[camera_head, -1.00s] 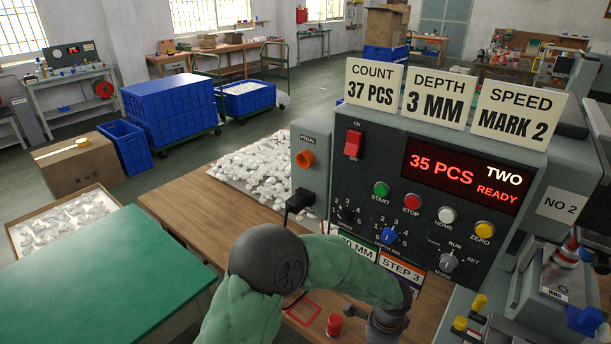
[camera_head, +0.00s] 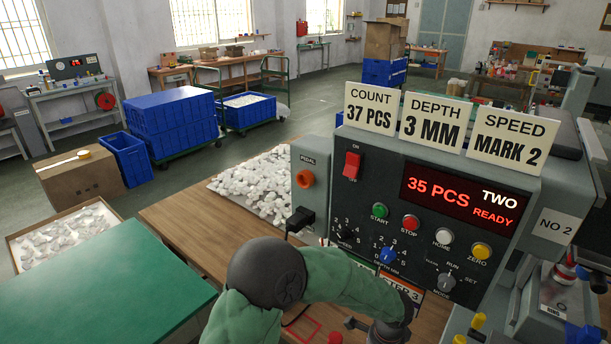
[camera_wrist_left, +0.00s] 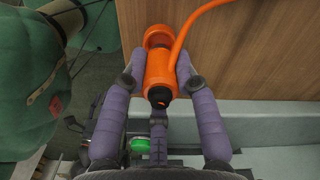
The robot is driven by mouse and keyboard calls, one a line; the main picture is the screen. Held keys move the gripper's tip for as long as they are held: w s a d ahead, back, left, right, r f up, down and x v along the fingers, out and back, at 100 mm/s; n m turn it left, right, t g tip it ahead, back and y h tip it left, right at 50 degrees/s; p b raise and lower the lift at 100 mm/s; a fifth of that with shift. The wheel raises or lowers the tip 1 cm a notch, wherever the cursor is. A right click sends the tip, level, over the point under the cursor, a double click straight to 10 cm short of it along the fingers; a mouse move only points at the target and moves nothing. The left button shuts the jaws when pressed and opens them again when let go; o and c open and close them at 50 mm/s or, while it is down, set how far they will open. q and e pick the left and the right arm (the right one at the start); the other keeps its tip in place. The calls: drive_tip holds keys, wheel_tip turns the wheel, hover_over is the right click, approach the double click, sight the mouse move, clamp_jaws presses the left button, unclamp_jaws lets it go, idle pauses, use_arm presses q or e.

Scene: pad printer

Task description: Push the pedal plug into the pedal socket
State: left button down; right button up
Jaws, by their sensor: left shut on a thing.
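The orange pedal plug (camera_wrist_left: 158,72) shows in the left wrist view, with an orange cable curving up to the right and a black end toward the bottom. My left gripper (camera_wrist_left: 160,60) is shut on it, with a purple finger on each side. In the head view the left arm's green sleeve crosses the lower middle, and its fingers and the plug cannot be made out. My right gripper is not in view.
The machine front carries a red switch (camera_head: 352,165), coloured buttons, knobs and a display (camera_head: 463,193). A black connector (camera_head: 300,219) sticks out below the socket. White parts (camera_head: 262,185) lie on the wooden table (camera_head: 185,222). A green-topped table (camera_head: 105,275) stands at left.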

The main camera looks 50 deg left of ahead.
use_arm(q)
drive_tip(key=shift+r+p, duration=1)
drive_tip(key=shift+r, duration=0.35)
drive_tip(key=s+a+r+t+y+b, duration=0.1)
drive_tip(key=s+a+r+t+b, duration=0.1)
drive_tip(key=a+r+t, duration=0.4)
drive_tip(key=s+a+r+t+y+b, duration=0.1)
drive_tip(key=s+a+r+t+b, duration=0.2)
drive_tip(key=a+r, duration=0.8)
drive_tip(key=s+a+r+t+y+b, duration=0.2)
drive_tip(key=a+r+t+b, duration=0.3)
drive_tip(key=r, duration=1.6)
drive_tip(key=shift+s+a+t, duration=0.45)
drive_tip(key=shift+a+t, duration=1.35)
drive_tip(key=shift+a, duration=0.55)
drive_tip(key=shift+w+a+r, duration=0.1)
drive_tip(key=shift+w+a, duration=0.1)
drive_tip(key=shift+w, duration=0.5)
